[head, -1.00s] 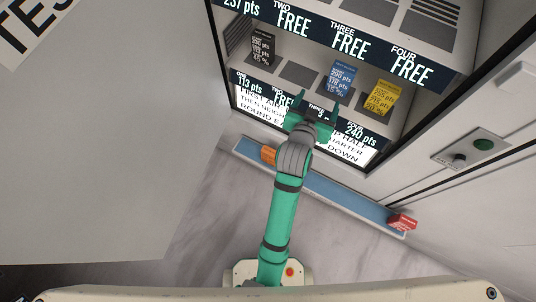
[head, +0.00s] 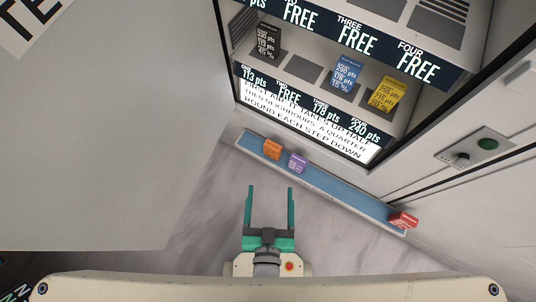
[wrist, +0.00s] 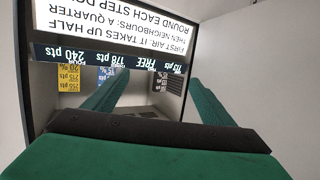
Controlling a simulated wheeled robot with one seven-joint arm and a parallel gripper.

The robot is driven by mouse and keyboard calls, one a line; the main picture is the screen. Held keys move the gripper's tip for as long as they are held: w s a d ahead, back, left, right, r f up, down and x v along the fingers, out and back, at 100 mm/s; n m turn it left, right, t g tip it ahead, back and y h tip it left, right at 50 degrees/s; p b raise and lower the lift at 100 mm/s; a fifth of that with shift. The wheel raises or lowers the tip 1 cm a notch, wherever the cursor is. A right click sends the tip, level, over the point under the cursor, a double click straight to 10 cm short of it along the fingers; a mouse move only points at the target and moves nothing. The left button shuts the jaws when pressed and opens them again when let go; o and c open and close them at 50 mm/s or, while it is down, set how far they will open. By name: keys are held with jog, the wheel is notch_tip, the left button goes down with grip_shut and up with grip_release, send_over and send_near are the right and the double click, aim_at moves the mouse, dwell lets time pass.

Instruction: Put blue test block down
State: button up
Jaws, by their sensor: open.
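The blue test block (head: 347,77) stands on the lower shelf of the cabinet, in the third place, above the sign reading 178 pts. In the wrist view the blue block (wrist: 106,76) shows partly, behind a green finger. My gripper (head: 270,190) is open and empty, with its two green fingers spread apart. It is drawn back near my base, well clear of the cabinet and the block. In the wrist view the fingers (wrist: 155,105) point toward the cabinet front with nothing between them.
A black block (head: 267,40) and a yellow block (head: 386,94) stand on the same shelf. A blue ledge (head: 340,190) below holds an orange block (head: 272,149), a purple block (head: 298,162) and a red block (head: 403,221). Grey walls flank the floor.

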jog(key=shift+o, duration=0.3)
jog(key=r+v, duration=0.1)
jog(key=v, duration=0.5)
jog(key=shift+n+y, duration=0.3)
jog(key=shift+y, duration=0.1)
jog(key=m+g+h, duration=0.2)
jog(key=m+h, duration=0.4)
jog(key=h, duration=0.1)
send_near(347, 71)
jog(key=w, duration=0.2)
jog(key=x, duration=0.4)
jog(key=shift+w+d+f, duration=0.2)
jog(key=shift+w+d, duration=0.05)
jog(key=shift+d, duration=0.1)
jog(key=shift+f+x, duration=0.15)
jog(key=shift+x, duration=1.2)
jog(key=shift+f+x, duration=0.15)
jog(key=shift+x, duration=1.2)
jog(key=shift+s+d+r, duration=0.1)
jog(key=shift+s+d, duration=0.1)
jog(key=c, duration=1.6)
